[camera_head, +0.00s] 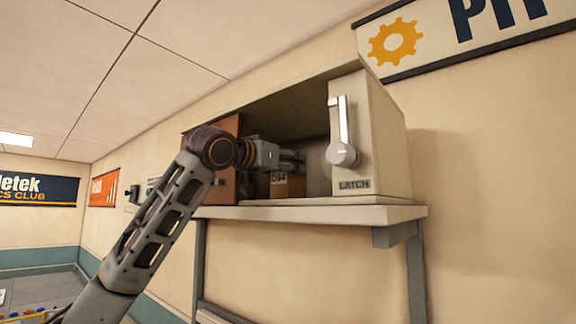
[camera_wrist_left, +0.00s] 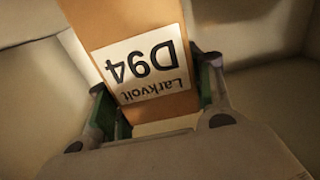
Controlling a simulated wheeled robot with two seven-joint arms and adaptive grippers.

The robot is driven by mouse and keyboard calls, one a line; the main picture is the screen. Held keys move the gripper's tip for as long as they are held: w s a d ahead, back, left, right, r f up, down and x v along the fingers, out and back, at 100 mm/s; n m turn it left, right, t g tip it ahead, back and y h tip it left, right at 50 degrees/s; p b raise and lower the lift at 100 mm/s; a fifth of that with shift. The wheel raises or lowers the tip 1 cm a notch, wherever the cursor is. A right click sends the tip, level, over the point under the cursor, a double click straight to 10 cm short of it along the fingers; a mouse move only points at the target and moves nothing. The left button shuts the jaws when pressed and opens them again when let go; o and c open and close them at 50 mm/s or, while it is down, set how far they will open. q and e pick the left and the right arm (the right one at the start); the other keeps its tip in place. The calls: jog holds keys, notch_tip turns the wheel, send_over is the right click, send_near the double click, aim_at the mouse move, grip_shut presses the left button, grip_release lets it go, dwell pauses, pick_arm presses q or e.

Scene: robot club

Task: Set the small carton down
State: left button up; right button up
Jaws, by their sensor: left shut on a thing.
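The small carton (camera_head: 287,187) is a brown box with a white label, inside the open cabinet on the wall shelf. In the left wrist view the carton (camera_wrist_left: 135,20) shows its label, reading "D94 Larkvolt" upside down. My left gripper (camera_head: 291,161) reaches into the cabinet and is shut on the carton. In the left wrist view the fingers of the gripper (camera_wrist_left: 160,100) stand on either side of the carton. The carton's base is close to the cabinet floor; I cannot tell if it touches. My right gripper is not in view.
The cabinet (camera_head: 385,140) has a right front panel with a handle (camera_head: 341,135) and a "LATCH" label. A brown panel (camera_head: 222,190) is at its left side. The shelf (camera_head: 320,213) sticks out in front. There is room around the carton inside.

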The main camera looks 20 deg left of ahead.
pick_arm(q)
jog(key=shift+f, duration=0.15)
jog(key=o, duration=1.1)
jog(key=shift+o, duration=0.2)
jog(key=shift+s, duration=0.1)
jog(key=shift+s+a+b, duration=0.25)
jog(key=shift+s+b, duration=0.15)
jog(key=shift+s, duration=0.2)
jog(key=b+v, duration=0.3)
jog(key=v, duration=0.7)
jog(key=shift+s, duration=0.3)
jog(key=shift+a, duration=0.1)
